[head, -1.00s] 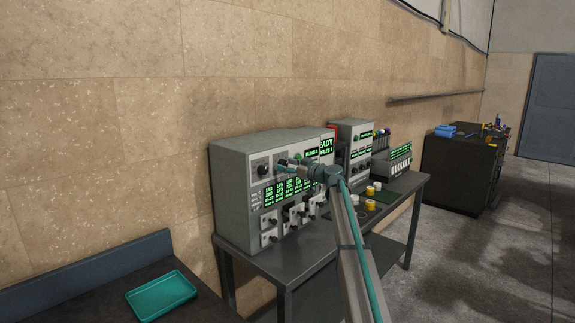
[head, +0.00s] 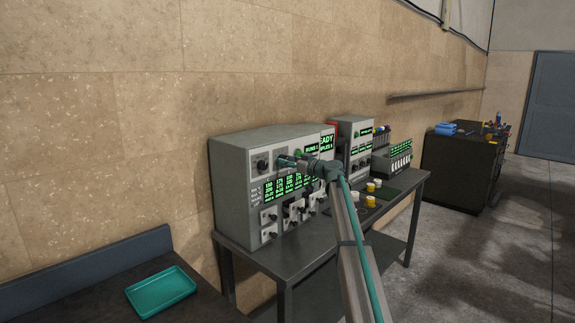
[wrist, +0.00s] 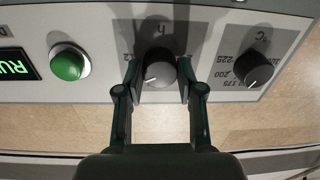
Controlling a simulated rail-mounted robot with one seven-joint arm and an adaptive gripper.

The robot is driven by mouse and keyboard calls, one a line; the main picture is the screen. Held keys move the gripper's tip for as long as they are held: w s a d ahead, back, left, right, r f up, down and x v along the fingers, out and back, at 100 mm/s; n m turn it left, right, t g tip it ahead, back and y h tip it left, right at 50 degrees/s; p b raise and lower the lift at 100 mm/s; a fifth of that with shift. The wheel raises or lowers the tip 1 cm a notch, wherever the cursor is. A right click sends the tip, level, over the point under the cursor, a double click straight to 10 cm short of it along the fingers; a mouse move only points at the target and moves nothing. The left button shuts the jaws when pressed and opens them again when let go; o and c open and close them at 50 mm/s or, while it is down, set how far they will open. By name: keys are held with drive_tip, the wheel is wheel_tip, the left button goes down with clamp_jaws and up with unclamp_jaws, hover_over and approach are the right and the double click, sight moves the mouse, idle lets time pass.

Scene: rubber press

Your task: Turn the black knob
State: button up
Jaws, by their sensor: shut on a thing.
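The grey press control box (head: 230,185) stands on a dark table against the wall. In the wrist view a black knob (wrist: 158,66) with a white pointer line and an "h" mark sits between the two fingers of my gripper (wrist: 157,82). The fingers are shut on its sides. In the head view my gripper (head: 285,161) is at the upper front of the box and hides this knob. A second black knob (wrist: 252,69), marked °C, is beside it, clear of the fingers; in the head view this °C knob (head: 262,165) is left of my gripper.
Lit green displays (head: 288,185) and smaller knobs are below on the panel. A teal tray (head: 162,291) lies on the left bench. Yellow and white pots (head: 372,186) stand right of my arm.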

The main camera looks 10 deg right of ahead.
drive_tip(key=shift+f+m+b, duration=0.3)
drive_tip(key=shift+m+b, duration=0.3)
drive_tip(key=shift+b, duration=0.5)
drive_tip(key=m+b, duration=0.2)
drive_tip(key=b, duration=0.1)
drive_tip(key=shift+r+m+b, duration=0.15)
drive_tip(key=shift+m+b, duration=0.55)
drive_tip(key=shift+m, duration=0.35)
drive_tip(key=shift+r+m+b, duration=0.1)
drive_tip(key=shift+m+b, duration=0.55)
drive_tip(key=shift+m, duration=0.4)
drive_tip(key=o, duration=1.2)
drive_tip(key=shift+c, duration=0.2)
drive_tip(key=shift+s, duration=0.1)
drive_tip(key=v, duration=1.2)
